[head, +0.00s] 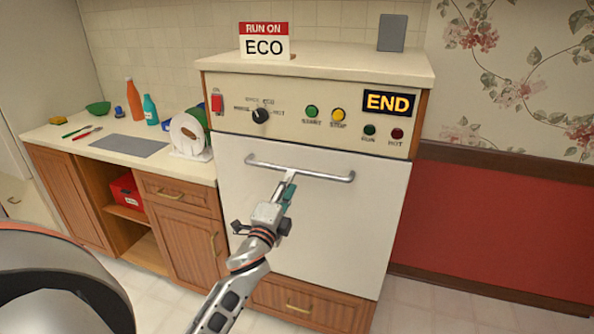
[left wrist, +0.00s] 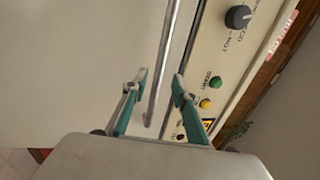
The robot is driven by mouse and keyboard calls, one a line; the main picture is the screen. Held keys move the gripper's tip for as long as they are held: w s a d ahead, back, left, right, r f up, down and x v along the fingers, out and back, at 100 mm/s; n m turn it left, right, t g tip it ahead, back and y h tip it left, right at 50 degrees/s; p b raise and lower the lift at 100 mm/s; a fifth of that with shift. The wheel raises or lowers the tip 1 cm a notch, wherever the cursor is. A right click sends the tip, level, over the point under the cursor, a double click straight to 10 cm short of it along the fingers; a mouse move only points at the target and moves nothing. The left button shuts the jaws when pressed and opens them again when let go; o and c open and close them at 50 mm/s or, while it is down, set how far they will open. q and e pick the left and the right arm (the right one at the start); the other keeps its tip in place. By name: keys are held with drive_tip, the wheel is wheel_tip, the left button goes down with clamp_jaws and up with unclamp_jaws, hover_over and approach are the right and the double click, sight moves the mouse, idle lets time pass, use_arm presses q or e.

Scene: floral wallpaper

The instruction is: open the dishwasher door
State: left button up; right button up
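The dishwasher door (head: 310,225) is white, upright and shut under a beige control panel. Its silver bar handle (head: 320,176) runs across the door's top and also shows in the left wrist view (left wrist: 180,55). My left gripper (head: 289,180) is at the handle, left of its middle, reaching up from below. In the left wrist view its two green-and-grey fingers (left wrist: 159,76) are apart, with the bar passing between them in the picture. Whether either finger touches the bar I cannot tell. My right gripper is not in view.
The control panel (head: 325,122) has a knob, coloured buttons and a lit END display (head: 388,102). A counter (head: 60,135) on the left holds bottles, plates and a grey mat. The floor (head: 435,310) before the red wall is clear.

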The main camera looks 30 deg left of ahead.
use_arm(q)
drive_tip(key=x, duration=0.6)
drive_tip(key=shift+w, duration=0.1)
clamp_jaws()
